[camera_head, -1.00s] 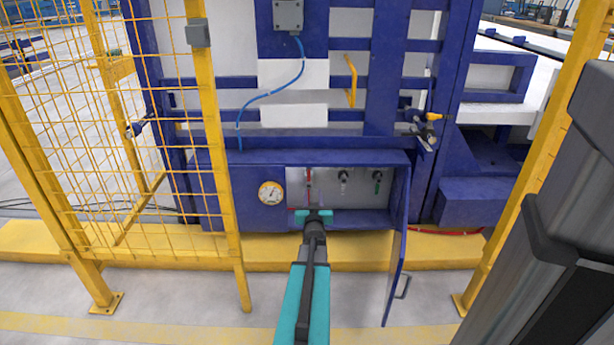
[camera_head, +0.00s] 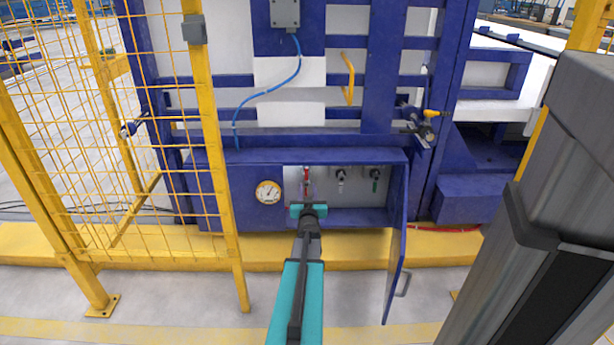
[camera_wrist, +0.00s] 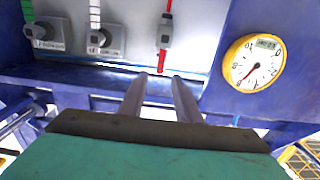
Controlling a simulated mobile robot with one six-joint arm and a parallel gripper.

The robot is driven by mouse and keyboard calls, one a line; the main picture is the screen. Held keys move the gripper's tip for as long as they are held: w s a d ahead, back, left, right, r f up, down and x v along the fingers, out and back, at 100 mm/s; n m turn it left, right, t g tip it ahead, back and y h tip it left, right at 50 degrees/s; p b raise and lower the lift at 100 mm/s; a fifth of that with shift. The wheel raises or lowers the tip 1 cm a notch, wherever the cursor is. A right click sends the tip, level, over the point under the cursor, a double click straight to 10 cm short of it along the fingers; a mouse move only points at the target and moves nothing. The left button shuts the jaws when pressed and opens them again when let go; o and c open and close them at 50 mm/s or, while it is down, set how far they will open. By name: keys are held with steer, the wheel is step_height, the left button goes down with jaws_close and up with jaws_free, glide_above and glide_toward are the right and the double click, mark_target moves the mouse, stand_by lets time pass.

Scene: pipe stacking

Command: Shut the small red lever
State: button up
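The small red lever (camera_head: 306,176) is on the back wall of the open blue cabinet, at the left of a row of valves. In the wrist view the red lever (camera_wrist: 167,32) stands upright on a grey valve body, with a red tip below it. My gripper (camera_head: 308,198) is at the cabinet opening, just below and in front of the lever. In the wrist view my gripper (camera_wrist: 159,77) shows two fingers apart with an empty gap, pointing toward the lever. I see no contact with the lever.
Two other valves, one white (camera_head: 341,178) and one green (camera_head: 376,178), sit right of the lever. A round gauge (camera_head: 268,192) is to the left. The cabinet door (camera_head: 397,250) stands open at the right. A yellow mesh fence (camera_head: 165,130) stands left.

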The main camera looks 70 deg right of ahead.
mark_target(306, 173)
steer(key=shift+b+x, duration=1.85)
steer(key=shift+x, duration=4.2)
steer(key=shift+w, duration=0.1)
steer(key=shift+c, duration=0.3)
jaws_close()
steer(key=shift+a+f, duration=0.1)
steer(key=shift+a, duration=0.25)
steer(key=shift+d, duration=0.2)
steer(key=shift+w+d+r, duration=0.1)
steer(key=shift+w+r, duration=0.05)
steer(key=shift+r, duration=0.05)
